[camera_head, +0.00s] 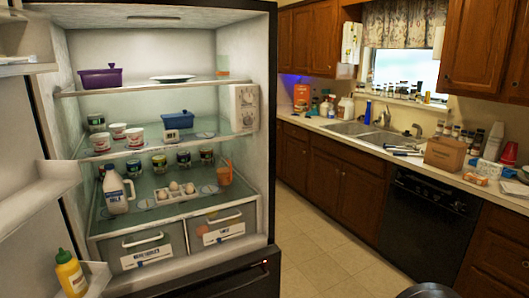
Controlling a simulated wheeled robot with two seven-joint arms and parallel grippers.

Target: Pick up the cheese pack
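I cannot make out a cheese pack for certain. A small pale pack (171,135) stands on the middle shelf of the open fridge, in front of a blue lidded dish (178,119); its label is too small to read. A small orange-and-white pack (475,179) lies on the counter at the right, and I cannot tell what it holds. Neither of my grippers is in view.
The fridge shelves (135,163) hold a purple pot (101,78), tubs, jars, a milk jug (117,190) and an egg tray (178,195). A mustard bottle (70,274) is in the open door. The counter by the sink (350,128) is cluttered. The floor (315,245) is clear.

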